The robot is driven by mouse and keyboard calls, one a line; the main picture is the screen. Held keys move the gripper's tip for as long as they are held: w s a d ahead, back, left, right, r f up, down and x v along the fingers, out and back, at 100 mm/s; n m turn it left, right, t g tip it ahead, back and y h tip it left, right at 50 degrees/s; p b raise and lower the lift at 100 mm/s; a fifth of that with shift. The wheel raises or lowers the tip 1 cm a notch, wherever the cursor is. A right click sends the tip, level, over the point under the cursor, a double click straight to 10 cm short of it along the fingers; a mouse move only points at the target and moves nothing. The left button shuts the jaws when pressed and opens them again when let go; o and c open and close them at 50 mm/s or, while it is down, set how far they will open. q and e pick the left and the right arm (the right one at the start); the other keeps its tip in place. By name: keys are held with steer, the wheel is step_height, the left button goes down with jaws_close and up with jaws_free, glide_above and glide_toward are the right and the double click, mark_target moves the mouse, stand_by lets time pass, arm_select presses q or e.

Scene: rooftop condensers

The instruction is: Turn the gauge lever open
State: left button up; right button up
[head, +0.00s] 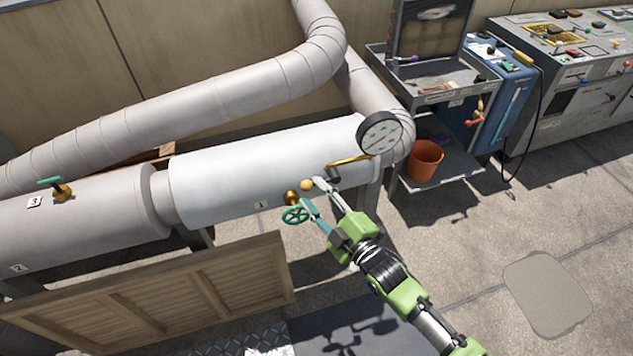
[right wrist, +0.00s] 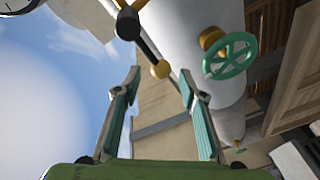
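The round white gauge (head: 380,133) stands at the right end of the thick white pipe; its edge also shows in the right wrist view (right wrist: 18,4). Below it, a dark lever (right wrist: 135,30) on a brass fitting ends in a yellow ball knob (head: 306,185). My right gripper (head: 313,192) is open beside the knob. In the right wrist view, the knob (right wrist: 160,69) appears between the two spread fingertips (right wrist: 160,75), slightly beyond them; I cannot tell whether they touch it. My left gripper is out of view.
A green handwheel valve (head: 295,215) sits close to the right gripper, left of it. A green-handled valve (head: 55,185) is farther left. A wooden louvred panel (head: 150,295) stands in front.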

mark_target(310, 189)
steer(key=x, duration=0.2)
steer(key=shift+w+a, duration=0.2)
steer(key=shift+w, duration=0.15)
steer(key=shift+w+a, duration=0.15)
steer(key=shift+w, duration=0.2)
steer(key=shift+w+a, duration=0.2)
steer(key=shift+w, duration=0.05)
steer(key=shift+c, duration=0.7)
jaws_close()
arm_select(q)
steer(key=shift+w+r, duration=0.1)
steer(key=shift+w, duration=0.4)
